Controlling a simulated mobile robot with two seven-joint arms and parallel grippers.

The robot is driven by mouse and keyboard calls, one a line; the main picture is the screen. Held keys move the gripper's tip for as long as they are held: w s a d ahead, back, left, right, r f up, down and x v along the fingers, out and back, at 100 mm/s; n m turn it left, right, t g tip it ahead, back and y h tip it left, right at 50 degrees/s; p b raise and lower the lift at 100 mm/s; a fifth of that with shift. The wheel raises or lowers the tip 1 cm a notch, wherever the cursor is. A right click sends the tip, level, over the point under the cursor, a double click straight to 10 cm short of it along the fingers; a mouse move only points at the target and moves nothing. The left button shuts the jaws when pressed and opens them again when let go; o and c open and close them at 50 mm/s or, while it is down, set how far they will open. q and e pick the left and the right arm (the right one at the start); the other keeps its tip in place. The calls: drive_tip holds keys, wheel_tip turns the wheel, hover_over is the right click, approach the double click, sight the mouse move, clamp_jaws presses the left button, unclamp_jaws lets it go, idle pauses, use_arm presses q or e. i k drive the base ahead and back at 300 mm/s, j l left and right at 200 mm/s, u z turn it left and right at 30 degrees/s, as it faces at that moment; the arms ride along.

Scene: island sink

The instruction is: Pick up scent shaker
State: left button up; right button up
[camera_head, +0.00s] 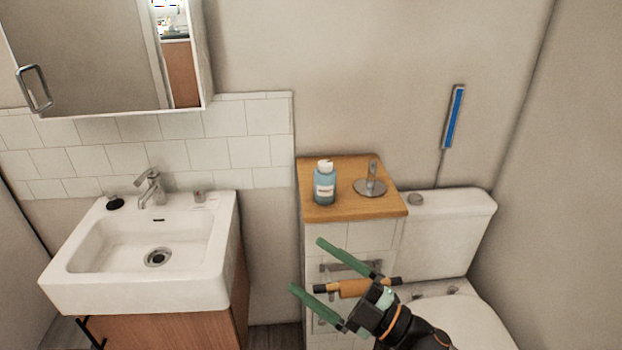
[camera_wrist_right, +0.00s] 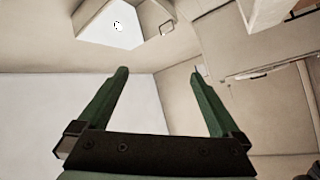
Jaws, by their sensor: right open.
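A blue bottle with a white cap and a pale label (camera_head: 324,184), which looks like the scent shaker, stands upright on a wooden-topped cabinet (camera_head: 350,210). My right gripper (camera_head: 306,264) is open and empty, in front of and below the cabinet top in the head view. Its green fingers point to the upper left, apart from the bottle. In the right wrist view, the open fingers (camera_wrist_right: 158,72) have nothing between them, and the bottle cannot be made out. My left gripper is not in view.
A metal stand (camera_head: 370,187) with a round base is right of the bottle. A white sink (camera_head: 190,270) with a tap (camera_head: 151,188) is at left. A toilet (camera_head: 455,232) is at right. A mirror cabinet (camera_head: 100,50) hangs above the sink.

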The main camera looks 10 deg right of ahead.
sight(325, 185)
drive_tip(key=i+j, duration=0.2)
drive_tip(key=j, duration=0.15)
drive_tip(key=i+j+z, duration=0.1)
drive_tip(key=j, duration=0.25)
drive_tip(key=i+j, duration=0.3)
drive_tip(key=i+j+z, duration=0.1)
drive_tip(key=j, duration=0.3)
drive_tip(key=i, duration=0.1)
